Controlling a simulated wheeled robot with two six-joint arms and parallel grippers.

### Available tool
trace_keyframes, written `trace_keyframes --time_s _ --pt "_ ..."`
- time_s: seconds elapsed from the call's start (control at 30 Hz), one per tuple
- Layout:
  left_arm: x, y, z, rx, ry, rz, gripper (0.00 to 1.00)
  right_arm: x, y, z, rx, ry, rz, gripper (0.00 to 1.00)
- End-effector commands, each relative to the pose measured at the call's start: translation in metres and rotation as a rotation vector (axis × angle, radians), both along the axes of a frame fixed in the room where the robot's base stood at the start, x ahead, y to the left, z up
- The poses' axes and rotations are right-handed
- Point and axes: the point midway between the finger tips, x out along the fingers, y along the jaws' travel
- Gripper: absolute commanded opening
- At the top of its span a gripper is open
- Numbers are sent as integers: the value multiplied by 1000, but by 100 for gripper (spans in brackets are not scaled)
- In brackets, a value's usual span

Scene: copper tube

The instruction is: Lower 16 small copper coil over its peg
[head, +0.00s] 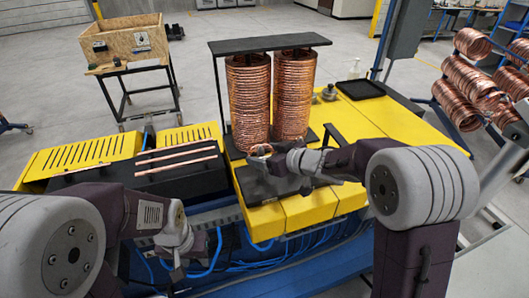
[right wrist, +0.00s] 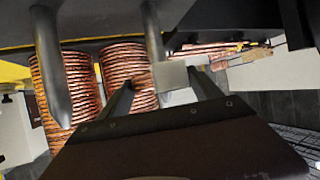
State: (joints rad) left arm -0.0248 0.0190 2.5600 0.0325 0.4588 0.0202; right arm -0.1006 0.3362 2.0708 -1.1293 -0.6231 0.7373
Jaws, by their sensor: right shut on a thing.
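My right gripper (head: 270,157) is at the front of two tall copper coil stacks, above a dark plate (head: 262,188). It is shut on a small copper coil (head: 261,149), mostly hidden by the gripper. In the right wrist view, which looks upside down, the right gripper (right wrist: 165,85) shows its fingers, but the coil cannot be made out clearly. Two grey pointed rods, perhaps pegs, show there, one at the left (right wrist: 50,65) and one nearer the middle (right wrist: 152,30). My left gripper (head: 181,245) hangs low at the front left; its jaws are unclear.
The left stack (head: 247,100) and right stack (head: 293,95) stand under a black top bar (head: 268,44). Copper tubes (head: 175,156) lie on a black block at the left. A black tray (head: 360,89) sits on the yellow bench at the back right. A rack of coils (head: 470,80) stands far right.

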Motion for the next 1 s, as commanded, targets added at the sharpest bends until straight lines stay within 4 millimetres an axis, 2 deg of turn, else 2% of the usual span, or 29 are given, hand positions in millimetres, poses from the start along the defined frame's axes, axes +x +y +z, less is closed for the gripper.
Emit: trace_keyframes --time_s 0.27,0.3,0.37,0.4,0.73,1.0 --pt "0 0 -2 0 0 0 36 0 0 -2 1 -1 0 30" --pt "0 0 -2 0 0 0 36 0 0 -2 1 -1 0 79" --pt "0 0 -2 0 0 0 36 0 0 -2 1 -1 0 96" --pt "0 0 -2 0 0 0 36 0 0 -2 1 -1 0 99" --pt "0 0 -2 0 0 0 36 -3 -4 1 1 -2 -1 99" --pt "0 0 3 0 0 0 36 -40 -39 26 0 -2 -5 99"
